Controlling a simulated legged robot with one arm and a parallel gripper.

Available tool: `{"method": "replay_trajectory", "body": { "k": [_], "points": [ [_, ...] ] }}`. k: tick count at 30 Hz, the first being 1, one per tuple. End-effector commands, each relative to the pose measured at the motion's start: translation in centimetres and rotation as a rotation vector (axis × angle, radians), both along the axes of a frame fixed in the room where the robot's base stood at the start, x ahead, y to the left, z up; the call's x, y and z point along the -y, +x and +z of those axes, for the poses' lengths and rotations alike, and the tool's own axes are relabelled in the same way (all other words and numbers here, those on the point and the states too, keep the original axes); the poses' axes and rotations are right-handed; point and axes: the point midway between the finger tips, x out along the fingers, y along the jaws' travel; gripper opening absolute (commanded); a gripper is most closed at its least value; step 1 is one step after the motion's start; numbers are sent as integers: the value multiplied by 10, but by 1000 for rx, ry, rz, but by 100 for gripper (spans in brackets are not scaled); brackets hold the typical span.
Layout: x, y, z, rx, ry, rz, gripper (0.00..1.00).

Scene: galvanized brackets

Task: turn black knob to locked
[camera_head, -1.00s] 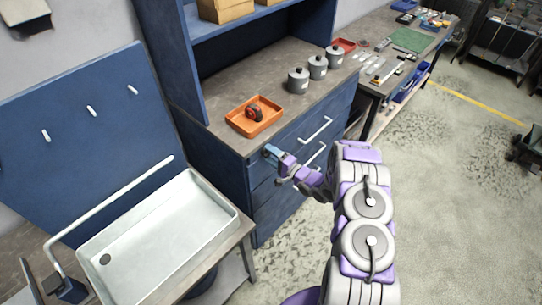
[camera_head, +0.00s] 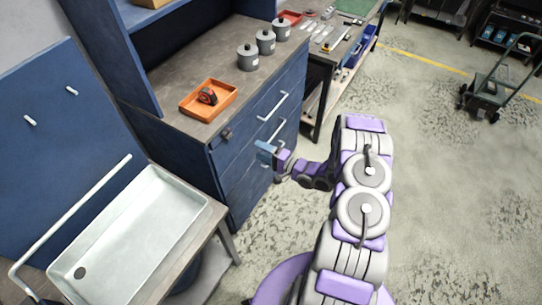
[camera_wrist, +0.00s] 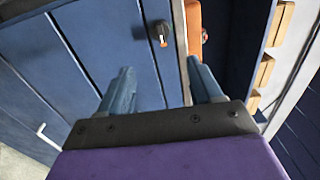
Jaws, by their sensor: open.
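The black knob (camera_wrist: 160,31) sits on the blue drawer front of the cabinet, near its top edge, and has a small white and orange mark. It also shows small in the head view (camera_head: 227,134), below the orange tray. My gripper (camera_wrist: 160,67) is open and empty, with its two blue-grey fingers apart. In the wrist view the knob lies beyond the fingertips, between their lines, with no contact visible. In the head view my gripper (camera_head: 264,152) is to the right of the knob, off the drawer front. I cannot read the knob's lock labels.
An orange tray (camera_head: 184,111) holding a red and black tape measure (camera_head: 207,96) stands on the worktop above the knob. Several grey canisters (camera_head: 248,58) stand behind it. White bar handles (camera_head: 272,107) stick out from the drawers. A white sink (camera_head: 112,247) is at left. Open floor lies right.

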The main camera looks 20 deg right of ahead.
Motion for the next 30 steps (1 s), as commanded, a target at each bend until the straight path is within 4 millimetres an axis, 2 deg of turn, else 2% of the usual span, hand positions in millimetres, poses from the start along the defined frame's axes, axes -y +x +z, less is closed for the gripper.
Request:
{"method": "replay_trajectory", "body": {
  "k": [3,9,30],
  "points": [
    [11,-14,0,0,-1,-2,65],
    [20,-27,0,0,-1,0,65],
    [23,-27,-1,-2,-26,-1,65]
  ]
}}
